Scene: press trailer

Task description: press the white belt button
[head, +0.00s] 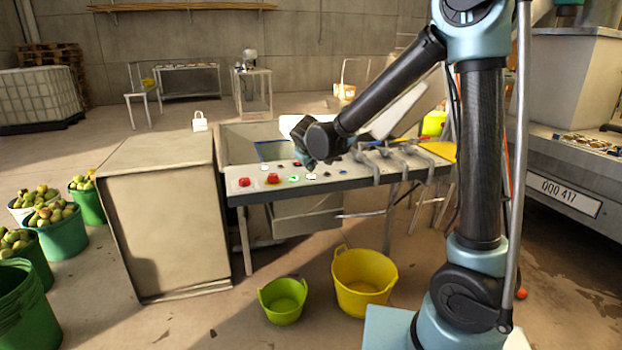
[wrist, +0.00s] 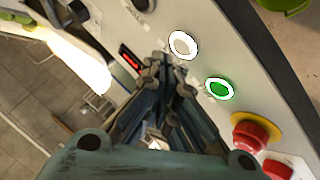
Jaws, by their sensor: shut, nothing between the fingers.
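The white button (head: 311,176) is on the sloped control panel (head: 352,180), just right of the green button (head: 293,178). My gripper (head: 309,164) is over the panel, close to the white button. In the wrist view my gripper (wrist: 168,66) has its fingers together, with the tips just below and left of the white button in the picture. The button's face is uncovered there. I cannot tell the gap between tips and panel.
A red mushroom button with a yellow collar (wrist: 252,130) sits beyond the green one. A small red-lit display (wrist: 130,58) is left of the fingers. Levers (head: 385,155) stand on the panel's right. Yellow (head: 362,285) and green (head: 284,302) tubs stand on the floor in front.

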